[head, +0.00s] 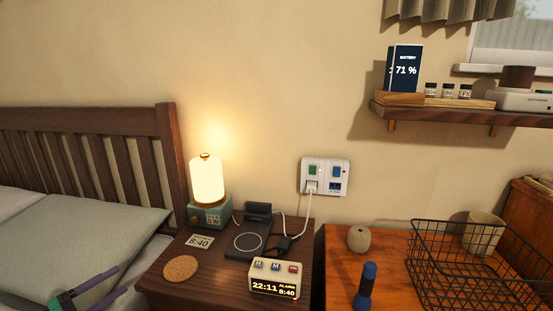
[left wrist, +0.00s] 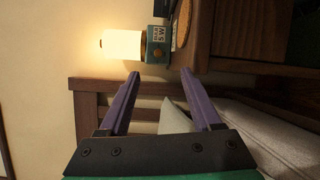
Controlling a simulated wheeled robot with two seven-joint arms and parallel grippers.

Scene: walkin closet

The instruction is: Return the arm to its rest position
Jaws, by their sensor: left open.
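My left gripper (head: 101,287) is at the lower left in the head view, in front of the bed's pillow. Its two purple fingers are apart with nothing between them. In the left wrist view my left gripper (left wrist: 160,90) also shows open and empty, with the bed's headboard (left wrist: 88,100) and the lit lamp (left wrist: 122,44) beyond it. My right gripper is not in either view.
A nightstand (head: 215,270) holds the lamp (head: 207,180), a charging pad (head: 247,242), a cork coaster (head: 181,268) and an alarm clock (head: 275,278). The pillow (head: 75,240) lies left. A wire basket (head: 470,275) and blue flashlight (head: 366,285) are at right.

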